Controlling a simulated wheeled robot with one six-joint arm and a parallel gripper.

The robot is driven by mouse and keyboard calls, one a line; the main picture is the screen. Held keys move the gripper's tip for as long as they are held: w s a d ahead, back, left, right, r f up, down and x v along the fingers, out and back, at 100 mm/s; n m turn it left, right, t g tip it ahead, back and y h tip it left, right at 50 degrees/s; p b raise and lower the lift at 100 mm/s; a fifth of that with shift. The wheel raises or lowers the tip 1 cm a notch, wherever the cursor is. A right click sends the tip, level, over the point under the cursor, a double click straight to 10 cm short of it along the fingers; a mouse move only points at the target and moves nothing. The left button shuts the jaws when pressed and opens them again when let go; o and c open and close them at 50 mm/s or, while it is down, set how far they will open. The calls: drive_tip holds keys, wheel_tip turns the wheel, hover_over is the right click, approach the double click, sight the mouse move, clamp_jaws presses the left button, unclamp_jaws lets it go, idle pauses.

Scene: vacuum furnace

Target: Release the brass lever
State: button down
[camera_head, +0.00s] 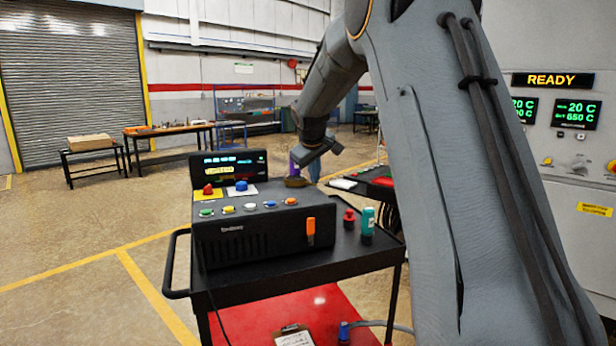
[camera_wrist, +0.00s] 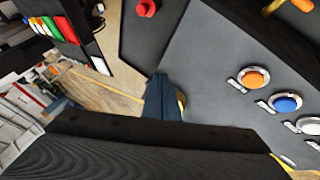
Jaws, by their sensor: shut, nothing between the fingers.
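My gripper (camera_head: 294,166) hangs over the back right corner of the black control console (camera_head: 240,243) in the head view. In the wrist view its dark fingers (camera_wrist: 163,100) are together, with nothing seen between them. A small dull brass piece (camera_head: 295,182), perhaps the brass lever, shows just below the fingers in the head view. In the wrist view a sliver of yellow (camera_wrist: 181,99) shows right beside the fingers, and the rest is hidden behind them. I cannot tell whether the fingers touch it.
The console top holds several coloured buttons, including a blue one (camera_wrist: 287,103) and an orange one (camera_wrist: 254,77). An orange handle (camera_head: 311,231) is on its front. A red knob (camera_head: 349,216) and teal bottle (camera_head: 367,220) stand right on the black cart (camera_head: 330,262).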

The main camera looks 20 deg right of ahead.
drive_tip(key=shift+w+d, duration=0.4)
drive_tip(key=shift+d, duration=0.3)
drive_tip(key=shift+w+d, duration=0.35)
drive_tip(key=shift+d, duration=0.35)
drive_tip(key=shift+w+d, duration=0.95)
drive_tip(key=shift+w, duration=0.1)
drive_tip(key=s+d+r+b, duration=0.3)
drive_tip(key=s+r, duration=0.5)
drive_tip(key=s, duration=0.1)
